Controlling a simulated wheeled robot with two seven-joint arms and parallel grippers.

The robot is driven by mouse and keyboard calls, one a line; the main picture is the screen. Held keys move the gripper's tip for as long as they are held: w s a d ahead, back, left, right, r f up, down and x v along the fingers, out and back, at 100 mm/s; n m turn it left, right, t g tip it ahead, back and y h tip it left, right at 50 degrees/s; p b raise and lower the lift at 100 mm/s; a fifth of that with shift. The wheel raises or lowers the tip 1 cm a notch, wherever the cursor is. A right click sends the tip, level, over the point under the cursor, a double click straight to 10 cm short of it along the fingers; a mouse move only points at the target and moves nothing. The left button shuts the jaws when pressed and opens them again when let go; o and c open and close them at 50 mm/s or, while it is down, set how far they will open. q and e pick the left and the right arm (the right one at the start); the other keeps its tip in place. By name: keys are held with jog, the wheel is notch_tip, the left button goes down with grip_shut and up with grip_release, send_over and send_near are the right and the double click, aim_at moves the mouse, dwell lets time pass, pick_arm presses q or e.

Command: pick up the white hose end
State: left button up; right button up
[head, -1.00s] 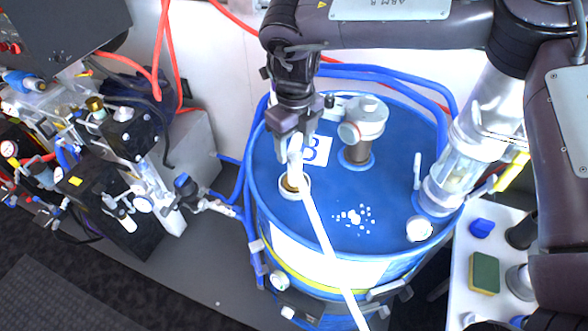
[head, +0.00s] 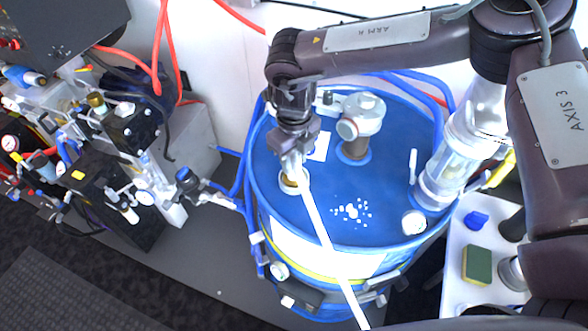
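The white hose (head: 333,258) runs from the front edge of the blue drum (head: 390,215) up across its lid to a brass-coloured fitting in a white ring (head: 292,184) at the lid's left. Its end is at this fitting, mostly hidden by my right gripper. My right gripper (head: 292,169) points down there, with its fingers at the hose end. I cannot tell whether they are closed on it or only beside it. My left gripper is not in view.
A grey-white pump head (head: 361,118) stands on the lid just right of the gripper. A clear cylinder (head: 450,165) stands at the lid's right edge. Blue hoses curve behind the drum. A white tray (head: 455,262) with a sponge (head: 478,266) is at right. Valves and equipment crowd the left.

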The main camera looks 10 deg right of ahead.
jog(key=shift+c, duration=0.7)
jog(key=shift+r, duration=0.1)
